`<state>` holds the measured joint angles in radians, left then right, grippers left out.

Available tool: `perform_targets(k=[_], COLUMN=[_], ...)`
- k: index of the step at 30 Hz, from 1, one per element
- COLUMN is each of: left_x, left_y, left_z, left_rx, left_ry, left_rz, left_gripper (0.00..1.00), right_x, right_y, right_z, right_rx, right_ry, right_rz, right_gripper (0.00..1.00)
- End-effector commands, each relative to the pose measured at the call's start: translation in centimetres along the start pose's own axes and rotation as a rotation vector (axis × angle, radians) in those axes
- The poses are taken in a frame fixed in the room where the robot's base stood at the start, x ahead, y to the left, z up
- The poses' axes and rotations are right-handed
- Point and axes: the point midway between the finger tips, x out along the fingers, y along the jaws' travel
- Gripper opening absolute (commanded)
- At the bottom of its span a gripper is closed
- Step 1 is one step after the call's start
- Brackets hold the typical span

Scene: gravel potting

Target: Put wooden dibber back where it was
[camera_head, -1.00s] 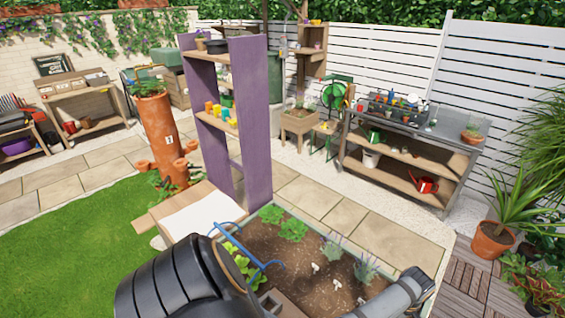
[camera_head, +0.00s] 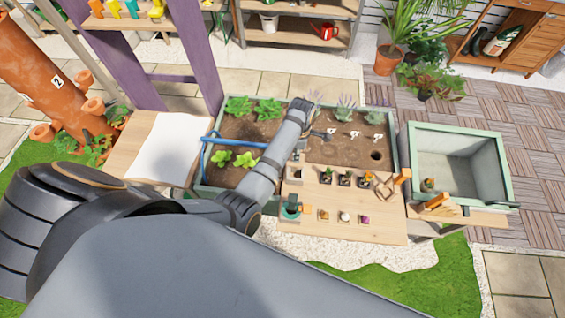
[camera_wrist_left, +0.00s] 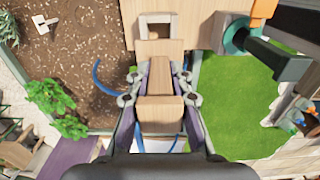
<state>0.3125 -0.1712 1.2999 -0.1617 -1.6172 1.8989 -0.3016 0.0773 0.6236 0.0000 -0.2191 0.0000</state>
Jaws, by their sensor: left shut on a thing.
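In the left wrist view my left gripper (camera_wrist_left: 160,88) is shut on a pale wooden piece, the wooden dibber (camera_wrist_left: 160,112). Its blocky upper part is between the fingers; its lower end is hidden. Beyond the fingertips is a pale wooden block (camera_wrist_left: 155,20) with a square opening, at the edge of the wooden worktop (camera_wrist_left: 195,32). The block also shows in the head view (camera_head: 297,172). The dibber and block are apart or overlapping; I cannot tell which. My right gripper is not in view.
A green-framed box (camera_head: 455,135) stands at right.

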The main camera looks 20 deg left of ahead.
Motion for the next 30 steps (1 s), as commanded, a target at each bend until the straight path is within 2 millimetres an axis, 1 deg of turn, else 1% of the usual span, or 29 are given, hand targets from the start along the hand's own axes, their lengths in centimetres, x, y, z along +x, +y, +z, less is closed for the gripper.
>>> perform_targets(k=[1,3,6,8,9,11,13,16,20,22,24,30], left_x=[0.4,1.7,4.1,5.2,6.3,6.5,6.4,6.6,8.6,9.8,10.4,9.9], left_y=[0.0,-0.1,-0.1,-0.1,0.0,0.0,0.0,0.0,0.0,0.0,0.0,0.0], left_z=[0.0,-0.1,-0.1,-0.1,-0.1,-0.1,-0.1,-0.1,-0.1,-0.1,-0.1,-0.1], left_rx=[0.001,0.002,0.002,0.001,0.001,0.001,0.001,0.002,0.002,0.002,0.002,0.002], left_ry=[0.001,0.003,0.003,0.002,0.001,0.0,0.0,0.0,0.0,0.0,0.0,0.001], left_rz=[-0.002,-0.004,-0.004,-0.003,-0.001,0.001,0.001,0.0,0.0,-0.001,0.0,-0.001], left_gripper=[0.0,0.0,0.0,0.0,0.0,0.0,0.0,0.0,0.0,0.0,0.0,0.0], right_x=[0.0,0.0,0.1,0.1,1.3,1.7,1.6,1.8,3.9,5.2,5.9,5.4], right_y=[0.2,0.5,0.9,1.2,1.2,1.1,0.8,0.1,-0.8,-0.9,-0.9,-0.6], right_z=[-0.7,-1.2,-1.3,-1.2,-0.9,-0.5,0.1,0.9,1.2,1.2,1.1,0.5], right_rx=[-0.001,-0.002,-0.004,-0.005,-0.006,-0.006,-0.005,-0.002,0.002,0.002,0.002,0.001], right_ry=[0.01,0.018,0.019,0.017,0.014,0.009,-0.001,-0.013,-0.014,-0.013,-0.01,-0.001], right_rz=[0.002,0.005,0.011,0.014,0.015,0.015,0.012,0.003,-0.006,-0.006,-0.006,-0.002], right_gripper=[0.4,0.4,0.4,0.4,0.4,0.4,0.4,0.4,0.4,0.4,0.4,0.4])
